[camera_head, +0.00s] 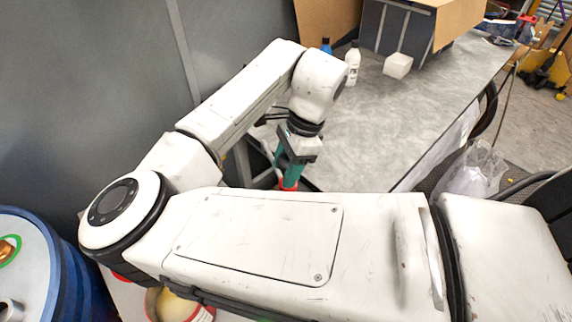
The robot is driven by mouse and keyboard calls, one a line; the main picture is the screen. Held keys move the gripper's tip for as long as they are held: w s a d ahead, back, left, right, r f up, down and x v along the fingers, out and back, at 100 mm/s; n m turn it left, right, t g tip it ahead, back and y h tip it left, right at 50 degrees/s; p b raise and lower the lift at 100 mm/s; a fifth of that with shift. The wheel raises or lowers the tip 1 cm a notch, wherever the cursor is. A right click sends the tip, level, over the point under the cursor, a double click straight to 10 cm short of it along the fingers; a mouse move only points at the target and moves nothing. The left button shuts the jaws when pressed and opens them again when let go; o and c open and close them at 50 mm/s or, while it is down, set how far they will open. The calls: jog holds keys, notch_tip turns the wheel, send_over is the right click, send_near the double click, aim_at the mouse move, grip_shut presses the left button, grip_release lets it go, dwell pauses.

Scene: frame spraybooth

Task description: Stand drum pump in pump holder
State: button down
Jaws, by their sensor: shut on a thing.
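My gripper (294,158) points down near the left end of the grey table, just above my near arm link in the picture. It is shut on a green and red thing, which I take to be the drum pump (291,174). Only a short green part and a red piece below it show. The rest is hidden behind my near arm link, so I cannot tell whether its lower end touches anything. I cannot make out the pump holder.
The grey table (385,125) carries a white bottle (352,63), a blue bottle (326,46) and a white block (397,66). Cardboard boxes (457,25) stand at the back. A blue drum (40,262) is at the left. A clear bag (473,172) lies right of the table.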

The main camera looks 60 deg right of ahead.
jog(key=shift+f, duration=0.15)
jog(key=c, duration=0.8)
grip_release()
jog(key=o, duration=0.4)
jog(key=shift+f, duration=0.15)
jog(key=v, duration=1.1)
jog(key=shift+b, duration=0.3)
